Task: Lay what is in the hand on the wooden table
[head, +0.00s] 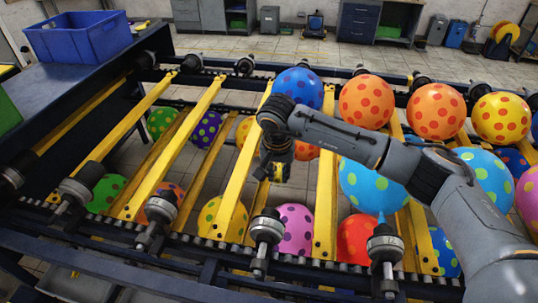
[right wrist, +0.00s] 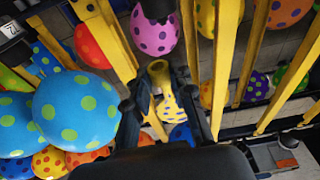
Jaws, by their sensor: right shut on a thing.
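My right gripper (head: 272,170) hangs over the balloon rack, at the end of the arm from the right. In the right wrist view its two dark fingers (right wrist: 160,98) are closed around a small yellow thing (right wrist: 159,74) with a rounded end. That thing is partly hidden by the fingers, and its exact kind is unclear. A wooden table cannot be made out in either view. My left gripper is not in view.
The rack's yellow bars (head: 187,138) and dark rollers surround the gripper. Spotted balloons crowd close by, including a blue one (head: 299,87) and an orange one (head: 367,101). A blue crate (head: 80,40) stands on a dark table (head: 55,88) at upper left. Open floor lies behind.

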